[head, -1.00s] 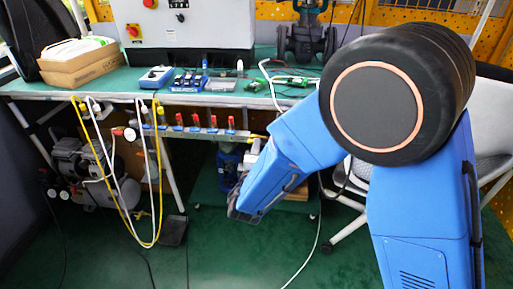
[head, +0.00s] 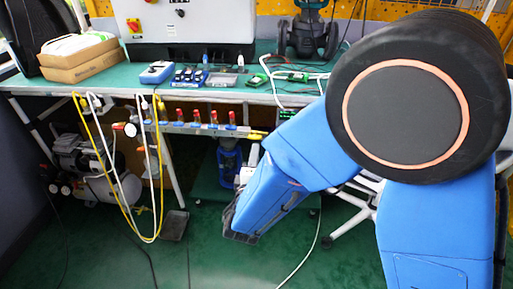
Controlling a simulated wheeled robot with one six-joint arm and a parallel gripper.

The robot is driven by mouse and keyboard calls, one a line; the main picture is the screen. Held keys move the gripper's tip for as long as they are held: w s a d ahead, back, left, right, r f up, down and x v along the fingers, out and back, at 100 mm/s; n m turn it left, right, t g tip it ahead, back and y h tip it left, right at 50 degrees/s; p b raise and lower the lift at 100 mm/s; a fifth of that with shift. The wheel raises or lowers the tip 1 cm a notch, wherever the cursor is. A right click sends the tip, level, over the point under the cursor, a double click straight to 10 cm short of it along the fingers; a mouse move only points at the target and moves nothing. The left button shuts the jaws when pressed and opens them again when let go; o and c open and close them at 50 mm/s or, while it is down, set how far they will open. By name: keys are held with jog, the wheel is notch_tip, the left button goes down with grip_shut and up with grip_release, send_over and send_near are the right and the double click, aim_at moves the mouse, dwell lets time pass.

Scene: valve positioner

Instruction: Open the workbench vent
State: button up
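A metal manifold (head: 205,129) with several red-handled valves runs under the front edge of the green workbench (head: 215,95). A yellow-handled valve (head: 257,135) sits at its right end, close to my arm. A round gauge (head: 131,130) is at its left end. Which of these is the workbench vent I cannot tell. My blue arm fills the right side and reaches down and left. Its end, with my gripper (head: 240,222), is low, below and apart from the manifold's right end. The fingers are dark and seen from behind, so their opening is unclear.
A compressor (head: 90,165) stands below left. A blue device (head: 229,160) stands under the bench. A chair (head: 360,205) is behind my arm. The green floor in front is mostly open.

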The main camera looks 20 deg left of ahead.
jog(key=v, duration=1)
jog(key=shift+s, duration=0.15)
jog(key=shift+d, duration=0.1)
